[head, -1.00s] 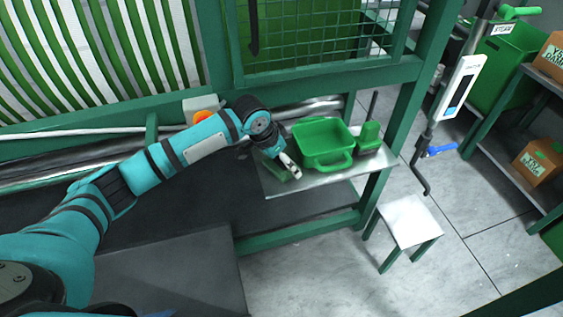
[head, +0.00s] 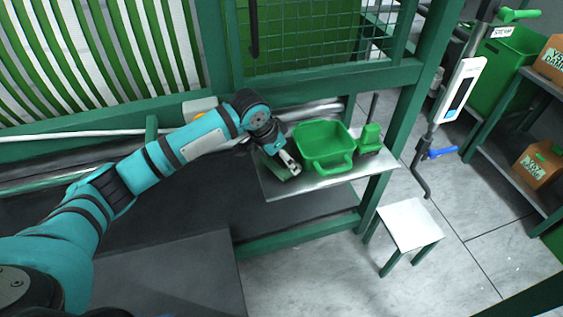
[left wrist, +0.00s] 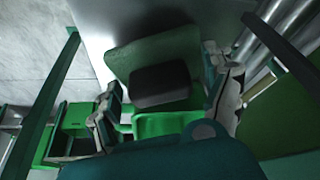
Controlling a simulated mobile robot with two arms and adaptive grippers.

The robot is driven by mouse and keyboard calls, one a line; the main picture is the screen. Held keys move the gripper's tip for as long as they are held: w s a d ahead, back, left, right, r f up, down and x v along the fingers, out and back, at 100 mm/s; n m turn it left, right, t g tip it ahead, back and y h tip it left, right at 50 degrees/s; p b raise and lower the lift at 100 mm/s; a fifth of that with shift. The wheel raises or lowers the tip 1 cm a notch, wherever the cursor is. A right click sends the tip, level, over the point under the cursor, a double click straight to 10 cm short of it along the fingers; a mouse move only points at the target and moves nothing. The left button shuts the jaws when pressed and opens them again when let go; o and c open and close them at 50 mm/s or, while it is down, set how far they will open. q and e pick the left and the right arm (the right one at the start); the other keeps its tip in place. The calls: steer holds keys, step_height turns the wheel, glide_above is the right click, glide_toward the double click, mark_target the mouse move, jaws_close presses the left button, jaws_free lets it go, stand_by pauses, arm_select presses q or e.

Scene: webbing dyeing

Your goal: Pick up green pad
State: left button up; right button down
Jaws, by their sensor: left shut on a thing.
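The green pad (left wrist: 195,44) shows in the left wrist view as a flat green plate with a dark block (left wrist: 160,84) on it. In the head view the pad (head: 272,174) lies at the left end of the metal shelf, partly hidden by my gripper. My left gripper (head: 291,170) is over it, pointing down; in the left wrist view its fingers (left wrist: 168,92) stand on both sides of the dark block, shut on the pad. Whether the pad is clear of the shelf I cannot tell. My right gripper is not in view.
A green tub (head: 322,140) stands on the metal shelf (head: 330,178) just right of my gripper, with a small green object (head: 369,139) beyond it. A green frame post rises behind the shelf's right end. A white-topped stool (head: 409,222) stands below.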

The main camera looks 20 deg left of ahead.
arm_select(q)
steer(key=shift+r, duration=0.85)
steer(key=s+d+b, duration=0.1)
steer(key=s+d, duration=0.1)
steer(key=s, duration=0.5)
steer(key=s+d+r+b, duration=0.1)
steer(key=s+d, duration=0.1)
steer(key=s, duration=0.6)
steer(key=shift+s+d+r, duration=0.2)
steer(key=shift+r, duration=0.05)
